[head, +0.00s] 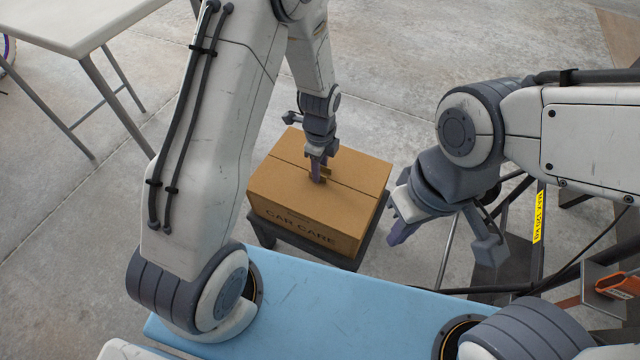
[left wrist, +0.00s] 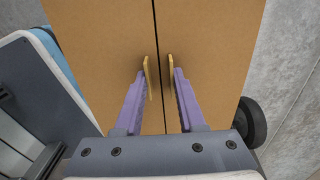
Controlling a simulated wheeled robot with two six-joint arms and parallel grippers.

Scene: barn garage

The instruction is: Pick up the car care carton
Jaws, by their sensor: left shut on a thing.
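The car care carton (head: 318,190) is a closed brown cardboard box with "CAR CARE" printed on its near side. It sits upright on a dark grey stand (head: 302,243). My left gripper (head: 318,178) points down at the middle of the carton's top, its fingers on either side of the dark centre seam. The left wrist view shows the yellow-tipped fingers (left wrist: 160,75) there, shut on the carton, with the brown top (left wrist: 100,50) filling most of the picture. My right gripper (head: 396,225) hangs right of the carton, apart from it; its finger gap is hidden.
A pale table (head: 75,22) stands at the upper left. A dark metal frame with a yellow label (head: 539,213) stands right of the carton, and an orange object (head: 617,286) is at the right edge. The concrete floor (head: 430,65) behind the carton is clear.

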